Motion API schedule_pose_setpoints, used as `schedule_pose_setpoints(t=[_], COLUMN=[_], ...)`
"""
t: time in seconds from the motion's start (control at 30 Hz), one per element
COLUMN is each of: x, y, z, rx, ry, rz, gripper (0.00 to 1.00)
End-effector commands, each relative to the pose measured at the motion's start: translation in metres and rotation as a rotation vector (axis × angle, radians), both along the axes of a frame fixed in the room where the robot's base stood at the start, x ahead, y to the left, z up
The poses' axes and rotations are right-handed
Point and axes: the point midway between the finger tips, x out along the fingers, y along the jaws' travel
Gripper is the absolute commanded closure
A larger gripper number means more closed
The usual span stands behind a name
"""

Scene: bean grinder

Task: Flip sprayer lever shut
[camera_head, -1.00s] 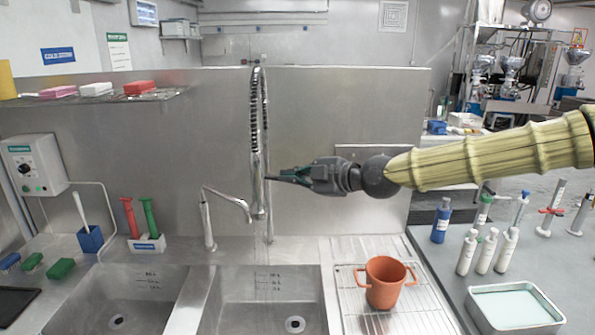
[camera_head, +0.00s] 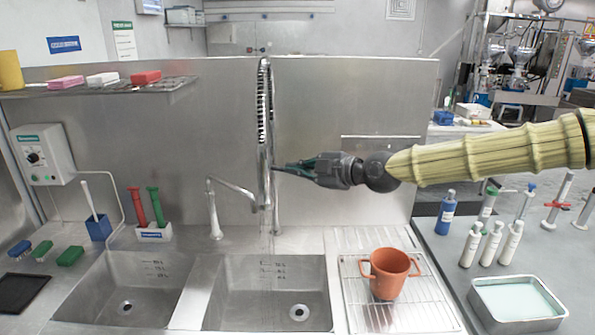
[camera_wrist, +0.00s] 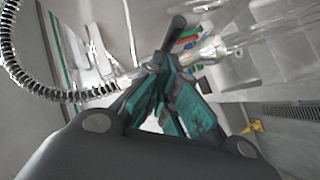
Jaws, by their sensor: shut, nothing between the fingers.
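The metal sprayer (camera_head: 264,185) hangs upright below its spring hose (camera_head: 265,100), above the right sink basin. Faint pale streaks like running water show beneath it. My gripper (camera_head: 278,168) reaches in from the right, its fingers closed and empty, the tips right beside the sprayer body. In the wrist view my gripper (camera_wrist: 160,68) shows teal finger pads close together. The spring hose (camera_wrist: 40,88) curves at the left there, and a dark rod (camera_wrist: 176,26) lies just beyond the fingertips; it may be the lever. I cannot tell whether the fingers touch it, nor the lever's position.
A smaller curved faucet (camera_head: 215,205) stands left of the sprayer. A steel backsplash (camera_head: 345,95) is behind. An orange pot (camera_head: 389,275) sits on the drying rack at right; bottles (camera_head: 475,245) and a tray (camera_head: 515,300) stand farther right. The basin below is empty.

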Motion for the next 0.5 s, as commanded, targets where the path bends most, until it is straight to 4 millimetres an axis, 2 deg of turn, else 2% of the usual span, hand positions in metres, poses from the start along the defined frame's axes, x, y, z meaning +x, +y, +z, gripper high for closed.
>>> schedule_pose_setpoints(t=[0.13, 0.5], x=[0.0001, 0.0002], y=[-0.0013, -0.0016], z=[-0.0067, -0.0075], rx=[0.023, 0.058], ry=[0.000, 0.001], rz=[-0.001, -0.001], gripper=[1.00, 1.00])
